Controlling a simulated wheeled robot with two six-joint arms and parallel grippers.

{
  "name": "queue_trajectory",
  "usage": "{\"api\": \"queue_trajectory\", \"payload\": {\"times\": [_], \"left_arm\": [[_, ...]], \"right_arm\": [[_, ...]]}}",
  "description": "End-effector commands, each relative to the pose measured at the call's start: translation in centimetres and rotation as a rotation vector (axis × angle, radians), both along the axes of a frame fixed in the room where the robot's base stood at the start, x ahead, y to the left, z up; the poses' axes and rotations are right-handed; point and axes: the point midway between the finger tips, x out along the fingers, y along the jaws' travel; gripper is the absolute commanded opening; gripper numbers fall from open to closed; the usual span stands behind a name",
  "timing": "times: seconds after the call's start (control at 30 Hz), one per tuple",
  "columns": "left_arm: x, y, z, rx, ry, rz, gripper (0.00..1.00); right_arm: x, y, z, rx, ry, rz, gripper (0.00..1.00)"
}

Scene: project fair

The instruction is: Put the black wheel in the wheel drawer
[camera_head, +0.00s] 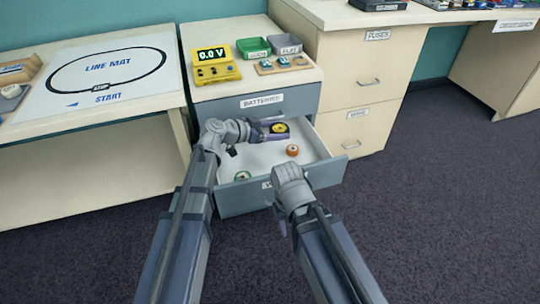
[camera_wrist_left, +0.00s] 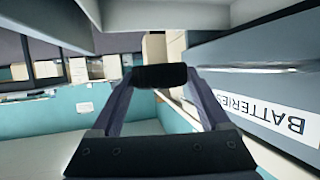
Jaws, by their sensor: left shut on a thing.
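The black wheel (camera_head: 279,128) has a yellow hub. My left gripper (camera_head: 273,126) is shut on it and holds it above the back of the open drawer (camera_head: 240,197). In the left wrist view the wheel (camera_wrist_left: 160,76) is a dark band between both fingertips. The open drawer has a pale inside, and its front label is mostly hidden by my right arm. An orange wheel (camera_head: 292,150) and a green-rimmed wheel (camera_head: 242,175) lie inside, apart. My right wrist is in front of the drawer front; its fingers are mostly hidden.
The closed batteries drawer (camera_head: 250,106) is just above the open one. A yellow meter (camera_head: 213,66) and green and grey trays stand on the cabinet top. The line mat table (camera_head: 100,115) is at left, the closed fuses drawer (camera_head: 370,70) at right. The drawer's middle is clear.

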Motion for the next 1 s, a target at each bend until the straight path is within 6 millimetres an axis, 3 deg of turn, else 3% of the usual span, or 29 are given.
{"api": "queue_trajectory", "payload": {"times": [0.3, 0.63, 0.9, 1.0], "left_arm": [[0.0, 0.0, -5.3, 0.0, 0.0, 0.0, 0.27], [0.0, 0.0, -6.1, 0.0, 0.0, 0.0, 0.27], [0.0, 0.0, -9.3, 0.0, 0.0, 0.0, 0.27], [0.0, 0.0, -9.6, 0.0, 0.0, 0.0, 0.27]], "right_arm": [[0.0, 0.0, -5.3, 0.002, -0.001, -0.004, 0.47], [0.0, 0.0, -6.1, 0.002, -0.001, -0.009, 0.47], [0.0, 0.0, -9.3, 0.002, -0.002, -0.014, 0.47], [0.0, 0.1, -9.7, 0.002, -0.003, -0.015, 0.47]]}}
